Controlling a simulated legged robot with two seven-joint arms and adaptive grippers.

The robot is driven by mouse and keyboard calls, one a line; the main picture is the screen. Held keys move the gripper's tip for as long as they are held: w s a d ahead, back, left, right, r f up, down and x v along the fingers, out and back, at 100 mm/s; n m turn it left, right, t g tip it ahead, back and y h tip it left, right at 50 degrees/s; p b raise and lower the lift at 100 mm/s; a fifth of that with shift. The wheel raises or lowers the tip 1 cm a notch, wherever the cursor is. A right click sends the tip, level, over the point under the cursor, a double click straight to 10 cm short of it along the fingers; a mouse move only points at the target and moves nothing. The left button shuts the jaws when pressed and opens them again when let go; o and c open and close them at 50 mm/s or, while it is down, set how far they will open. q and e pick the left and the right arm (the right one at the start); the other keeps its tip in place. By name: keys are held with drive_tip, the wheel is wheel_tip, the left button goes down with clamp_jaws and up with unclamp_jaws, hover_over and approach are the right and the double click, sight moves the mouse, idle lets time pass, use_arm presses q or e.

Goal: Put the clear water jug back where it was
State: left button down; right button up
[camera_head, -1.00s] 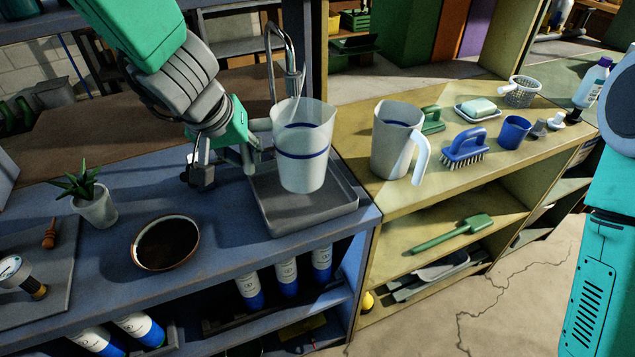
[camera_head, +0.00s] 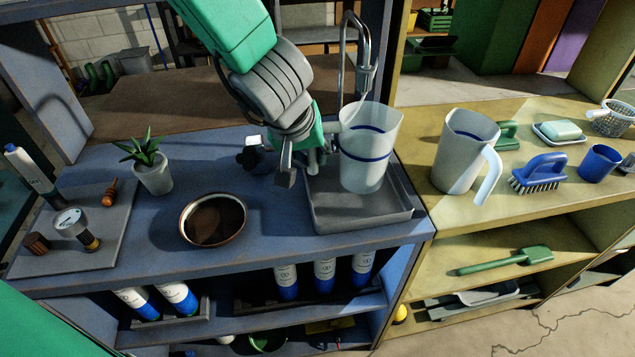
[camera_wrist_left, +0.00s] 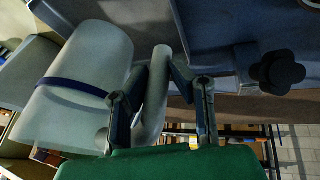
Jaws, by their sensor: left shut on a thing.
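The clear water jug (camera_head: 366,168), pale and see-through with a blue band, is upright at the grey tray (camera_head: 365,223) under the tap. I cannot tell whether its base touches the tray floor. My left gripper (camera_head: 313,160) is at the left side of the jug. In the left wrist view, the left gripper (camera_wrist_left: 160,75) is shut on the jug's handle (camera_wrist_left: 156,100), one finger each side, with the jug body (camera_wrist_left: 75,85) to the left. My right gripper is out of view.
A metal tap (camera_head: 367,70) rises behind the jug. A brown bowl (camera_head: 213,220) and potted plant (camera_head: 153,172) stand to the left. A second, whitish jug (camera_head: 463,150) stands on the yellow counter, near a blue brush (camera_head: 540,172). Blue counter is bare between bowl and tray.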

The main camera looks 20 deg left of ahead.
use_arm(q)
drive_tip(key=shift+a+f, duration=0.25)
drive_tip(key=shift+f, duration=0.1)
drive_tip(key=f, duration=0.1)
drive_tip(key=a+f+b, duration=0.2)
drive_tip(key=f, duration=0.1)
drive_tip(key=shift+d+r, duration=0.15)
drive_tip(key=shift+d, duration=0.75)
drive_tip(key=c, duration=1.8)
unclamp_jaws()
drive_tip(key=shift+d, duration=0.1)
drive_tip(key=o, duration=0.4)
drive_tip(key=shift+a+f, duration=0.2)
drive_tip(key=shift+a, duration=0.6)
drive_tip(key=shift+r, duration=0.15)
drive_tip(key=shift+p+v, duration=2.75)
drive_tip(key=shift+v, duration=3.35)
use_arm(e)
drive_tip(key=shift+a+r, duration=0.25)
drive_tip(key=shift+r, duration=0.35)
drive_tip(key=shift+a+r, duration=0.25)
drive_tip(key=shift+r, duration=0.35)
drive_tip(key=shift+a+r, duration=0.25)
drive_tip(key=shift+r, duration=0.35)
